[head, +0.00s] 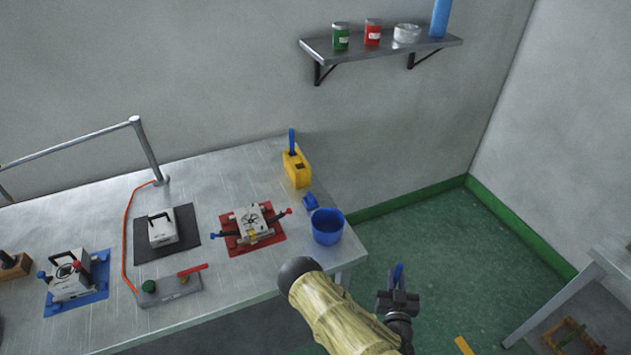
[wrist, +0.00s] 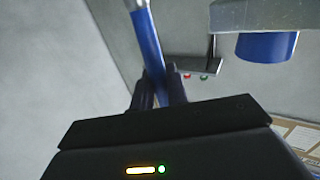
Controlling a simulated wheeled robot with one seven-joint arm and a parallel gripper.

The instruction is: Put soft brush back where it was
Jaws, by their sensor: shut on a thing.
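My gripper (head: 398,292) is beyond the right end of the metal table (head: 225,172), over the green floor in the head view. It is shut on a blue-handled tool, taken as the soft brush (head: 399,271). In the wrist view the blue handle (wrist: 148,42) stands between the two fingers (wrist: 160,90), with a pale metallic part at the picture's top edge. Its bristles cannot be made out. A yellow holder (head: 297,174) stands at the table's back right, with another blue-handled tool (head: 291,140) upright in it. The holder is apart from my gripper.
A blue bucket (head: 327,229) stands at the table's right corner, also in the wrist view (wrist: 266,46). A small blue object (head: 310,202) lies beside it. A mould on a red mat (head: 235,246) is left. A wall shelf (head: 355,47) holds jars.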

